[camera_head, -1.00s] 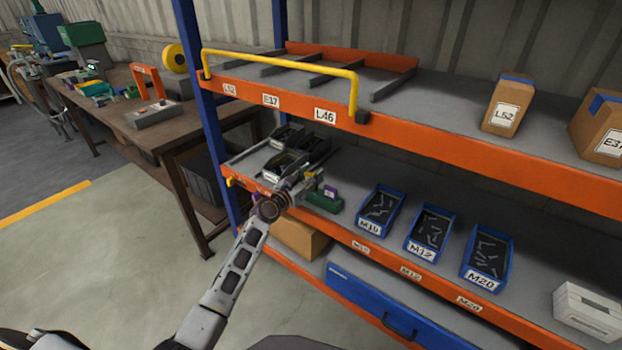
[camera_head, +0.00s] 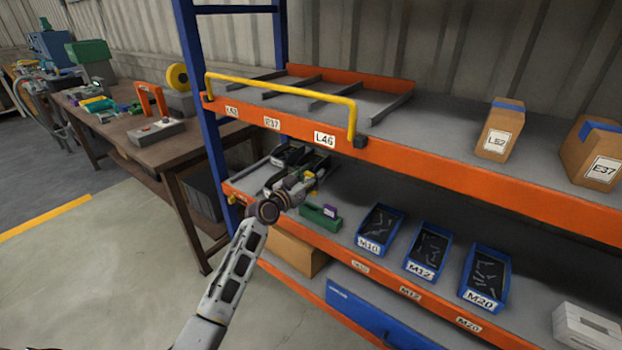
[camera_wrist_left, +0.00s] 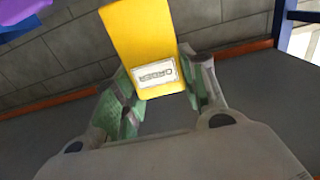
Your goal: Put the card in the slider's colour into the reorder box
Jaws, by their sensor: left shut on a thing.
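My left gripper (camera_head: 302,186) reaches into the middle shelf bay, above and left of a green holder (camera_head: 318,217). In the left wrist view its fingers (camera_wrist_left: 160,88) are shut on a yellow card (camera_wrist_left: 138,38) with a white label reading "ORDER". A purple card (camera_head: 329,210) stands at the green holder; something purple also shows at the wrist view's upper left corner (camera_wrist_left: 22,10). A small yellow piece (camera_head: 231,199) sits on the shelf's front edge, perhaps the slider. I cannot tell which container is the reorder box. My right gripper is out of view.
Dark bins (camera_head: 290,156) stand behind my left gripper. Blue bins M10 (camera_head: 370,243), M12 (camera_head: 420,271) and M20 (camera_head: 477,295) stand to the right. The upper shelf's orange edge (camera_head: 430,172) and yellow bar (camera_head: 280,90) hang above.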

